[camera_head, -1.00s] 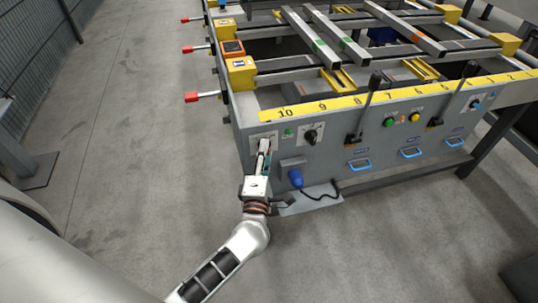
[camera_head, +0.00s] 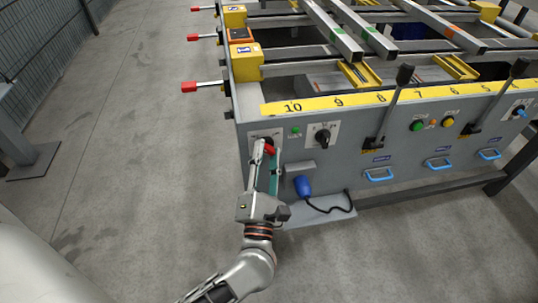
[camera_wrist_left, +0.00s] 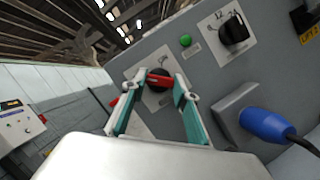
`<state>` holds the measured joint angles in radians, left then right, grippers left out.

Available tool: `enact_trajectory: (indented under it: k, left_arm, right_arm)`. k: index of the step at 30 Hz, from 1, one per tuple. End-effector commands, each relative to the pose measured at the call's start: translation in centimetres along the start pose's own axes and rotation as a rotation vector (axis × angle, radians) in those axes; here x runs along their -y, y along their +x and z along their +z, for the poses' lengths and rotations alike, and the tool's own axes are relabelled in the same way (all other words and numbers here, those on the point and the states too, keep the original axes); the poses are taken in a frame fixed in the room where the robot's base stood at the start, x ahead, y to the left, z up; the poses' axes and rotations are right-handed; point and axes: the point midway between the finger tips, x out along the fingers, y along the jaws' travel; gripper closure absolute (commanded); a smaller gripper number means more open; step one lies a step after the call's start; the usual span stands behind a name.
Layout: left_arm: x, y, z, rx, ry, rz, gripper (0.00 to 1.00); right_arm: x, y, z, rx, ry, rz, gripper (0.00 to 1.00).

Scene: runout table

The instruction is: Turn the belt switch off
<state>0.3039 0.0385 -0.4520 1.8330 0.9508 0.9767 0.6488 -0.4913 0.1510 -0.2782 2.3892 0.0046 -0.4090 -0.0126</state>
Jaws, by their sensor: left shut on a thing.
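The belt switch (camera_wrist_left: 158,80) is a black rotary knob with a red handle on a pale plate at the left end of the grey table front. In the head view its red handle (camera_head: 269,150) shows at the tip of my left gripper (camera_head: 265,152). In the left wrist view the two fingers of my left gripper (camera_wrist_left: 158,88) stand on either side of the red handle and are shut on it. The handle lies roughly level across the knob there. The plate's lettering is partly hidden and too small to read. My right gripper is not in view.
Right of the switch are a green lamp (camera_head: 296,132) and a black selector knob (camera_head: 322,137). Below is a blue plug (camera_head: 303,186) with a black cable. Two levers, one black-topped lever (camera_head: 404,75) nearer, stick up farther right. Floor left of the table is clear.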

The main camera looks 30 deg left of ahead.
Motion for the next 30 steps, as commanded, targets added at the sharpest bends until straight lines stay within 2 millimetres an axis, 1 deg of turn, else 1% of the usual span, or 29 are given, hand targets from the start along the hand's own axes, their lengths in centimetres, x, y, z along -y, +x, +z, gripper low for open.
enact_trajectory:
  k: [13, 14, 15, 16, 26, 30]
  left_arm:
    - [0.0, 0.1, 0.1, 0.0, -0.013, 0.005, 0.93]
    - [0.0, 0.1, 0.1, 0.0, -0.013, 0.005, 0.69]
    - [-0.1, 0.1, 0.1, 0.0, -0.013, 0.005, 0.58]
    - [-0.1, 0.1, 0.1, 0.0, -0.013, 0.005, 0.54]
    - [0.0, 0.0, 0.0, 0.0, -0.011, 0.004, 0.54]
    - [0.1, -1.0, 0.0, -0.001, -0.011, 0.003, 0.54]
  right_arm:
    - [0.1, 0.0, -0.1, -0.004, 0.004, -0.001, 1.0]
    - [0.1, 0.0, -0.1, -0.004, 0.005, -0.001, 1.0]
    - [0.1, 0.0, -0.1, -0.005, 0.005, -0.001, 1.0]
    - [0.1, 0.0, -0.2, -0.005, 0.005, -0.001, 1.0]
    - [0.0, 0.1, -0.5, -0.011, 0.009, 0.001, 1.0]
    - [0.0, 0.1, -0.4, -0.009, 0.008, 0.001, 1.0]
